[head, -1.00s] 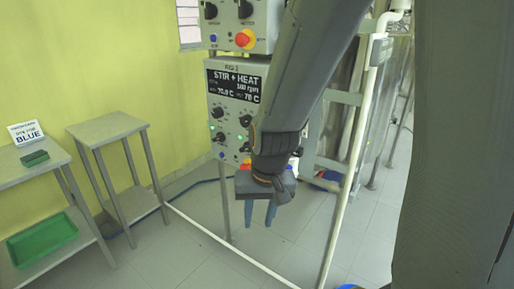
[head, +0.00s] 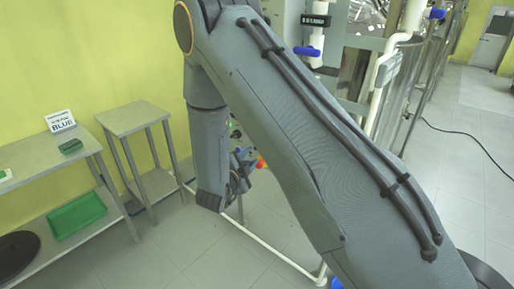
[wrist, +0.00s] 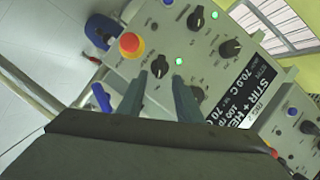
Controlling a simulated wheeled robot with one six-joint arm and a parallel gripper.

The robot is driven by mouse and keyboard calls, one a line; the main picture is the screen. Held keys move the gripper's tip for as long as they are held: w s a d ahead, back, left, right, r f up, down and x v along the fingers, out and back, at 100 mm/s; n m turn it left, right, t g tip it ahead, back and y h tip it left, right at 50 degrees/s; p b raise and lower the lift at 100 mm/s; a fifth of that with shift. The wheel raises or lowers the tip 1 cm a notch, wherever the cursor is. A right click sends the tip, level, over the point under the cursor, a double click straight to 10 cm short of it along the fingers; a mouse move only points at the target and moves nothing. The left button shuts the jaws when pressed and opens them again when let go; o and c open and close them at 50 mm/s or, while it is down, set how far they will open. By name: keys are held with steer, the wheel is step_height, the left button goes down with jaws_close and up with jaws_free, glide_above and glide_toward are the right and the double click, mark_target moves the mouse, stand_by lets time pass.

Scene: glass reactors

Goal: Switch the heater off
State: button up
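The stir and heat control panel (wrist: 140,42) shows rotated in the wrist view, with several black knobs, among them one in the middle (wrist: 230,47) and one by my fingertips (wrist: 160,66). Two green lamps (wrist: 179,61) are lit. Its display (wrist: 232,92) reads STIR + HEAT and 70.0 C. Small knob labels are not readable, so I cannot tell which knob is the heater's. My gripper (wrist: 159,76) is open, its two fingers apart in front of the panel, near that knob; contact is unclear. In the head view my arm hides most of the panel.
A red button on a yellow base (wrist: 130,44) and a blue part (wrist: 101,98) lie close to the fingers. Another panel (wrist: 300,125) is at lower right. In the head view, a steel table (head: 130,119) stands left, and pipework with a blue valve (head: 306,51) stands behind my arm.

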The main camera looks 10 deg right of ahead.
steer(key=p+x, duration=0.2)
steer(key=x, duration=0.5)
steer(key=shift+w+d, duration=0.2)
jaws_close()
